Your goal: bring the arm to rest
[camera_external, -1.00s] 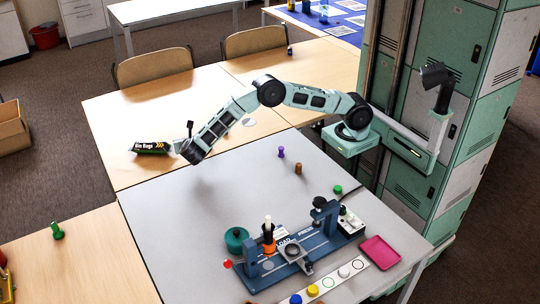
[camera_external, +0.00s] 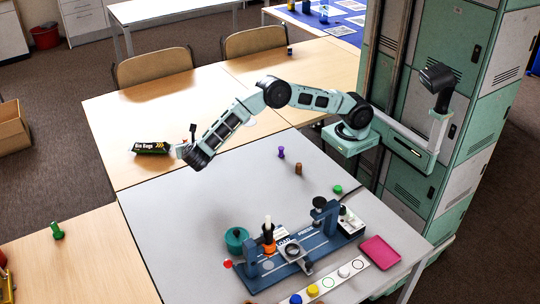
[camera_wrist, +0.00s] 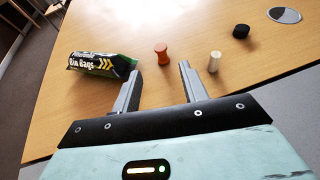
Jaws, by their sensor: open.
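My arm reaches out from its mount on the lockers, bent at the elbow, and does not rest on anything that I can see. My gripper (camera_wrist: 160,71) is open in the wrist view, with nothing between its two fingers. In the external view its end (camera_external: 179,151) is above the wooden table's near edge, just right of the black bin bags pack (camera_external: 150,147). The pack (camera_wrist: 100,65) lies left of the fingers in the wrist view. An orange spool (camera_wrist: 161,53) stands beyond the fingertips, and a white one (camera_wrist: 214,62) to the right.
A black piece (camera_wrist: 240,31) and a silver disc (camera_wrist: 284,15) are further right on the wooden table. The grey table (camera_external: 180,215) holds a blue fixture (camera_external: 320,247), a teal round piece (camera_external: 236,239) and a pink tray (camera_external: 379,252). Its left part is mostly clear.

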